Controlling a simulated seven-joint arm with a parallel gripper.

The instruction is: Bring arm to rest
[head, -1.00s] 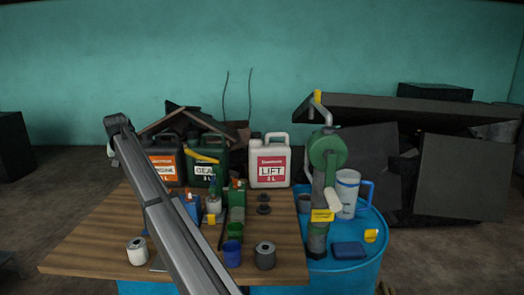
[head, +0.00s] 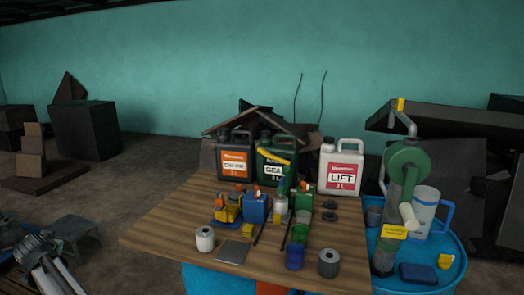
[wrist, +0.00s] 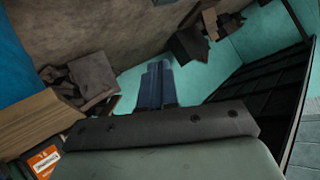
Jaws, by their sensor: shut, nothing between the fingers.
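My gripper (wrist: 160,70) shows in the wrist view as dark fingers pressed together, with nothing between them. It is clear of the table and points into free space toward the teal wall. In the head view a grey metal part of my arm shows at the bottom left corner, apart from the table. I cannot make out the fingers in that view.
A wooden table (head: 160,232) holds orange (head: 236,160), green (head: 277,165) and white LIFT (head: 341,168) canisters plus small bottles and cups. A blue drum (head: 450,272) with a green pump (head: 407,160) stands right. A grey stool (head: 77,228) and dark boxes (head: 87,130) are left.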

